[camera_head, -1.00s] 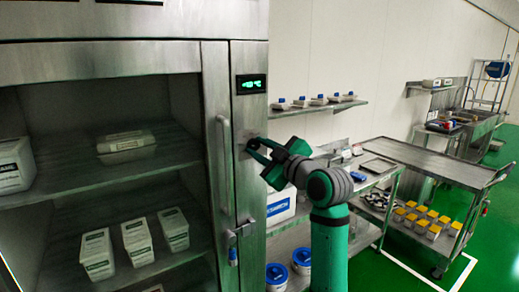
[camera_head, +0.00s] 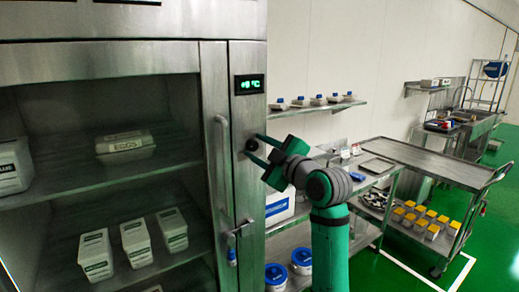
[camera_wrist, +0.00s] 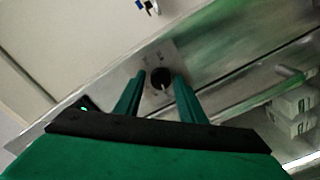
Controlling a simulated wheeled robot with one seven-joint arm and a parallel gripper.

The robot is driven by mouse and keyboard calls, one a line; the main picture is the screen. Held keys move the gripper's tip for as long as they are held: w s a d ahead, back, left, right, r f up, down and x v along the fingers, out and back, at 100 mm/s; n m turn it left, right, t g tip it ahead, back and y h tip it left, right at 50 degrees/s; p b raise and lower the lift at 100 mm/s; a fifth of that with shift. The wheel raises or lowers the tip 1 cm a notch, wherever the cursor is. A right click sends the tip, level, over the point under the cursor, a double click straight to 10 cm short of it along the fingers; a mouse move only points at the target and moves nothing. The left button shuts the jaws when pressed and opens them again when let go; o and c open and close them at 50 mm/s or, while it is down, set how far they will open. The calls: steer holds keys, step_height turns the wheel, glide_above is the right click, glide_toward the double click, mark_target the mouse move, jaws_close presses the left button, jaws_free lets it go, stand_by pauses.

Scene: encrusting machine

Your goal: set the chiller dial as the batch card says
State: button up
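The chiller dial (camera_head: 252,145) is a dark round knob on the steel strip to the right of the glass door. In the wrist view the dial (camera_wrist: 160,78) sits on a light square plate, with a pale pointer mark toward its lower right. My gripper (camera_head: 256,147) is open in front of it. In the wrist view the gripper's green fingertips (camera_wrist: 160,77) stand on either side of the dial with a gap on both sides. The chiller display (camera_head: 250,84) glows green and seems to read +8 °C, though the digit is small. I cannot make out a batch card.
The chiller door handle (camera_head: 223,165) runs upright left of the dial, with a latch (camera_head: 240,229) below. Boxes stand on shelves behind the glass. A wall shelf (camera_head: 318,109) and a steel trolley (camera_head: 430,160) are to the right. Green floor lies open beyond.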

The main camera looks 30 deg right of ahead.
steer(key=shift+o, duration=0.2)
steer(key=shift+a, duration=0.1)
steer(key=shift+s, duration=0.25)
steer(key=s, duration=1)
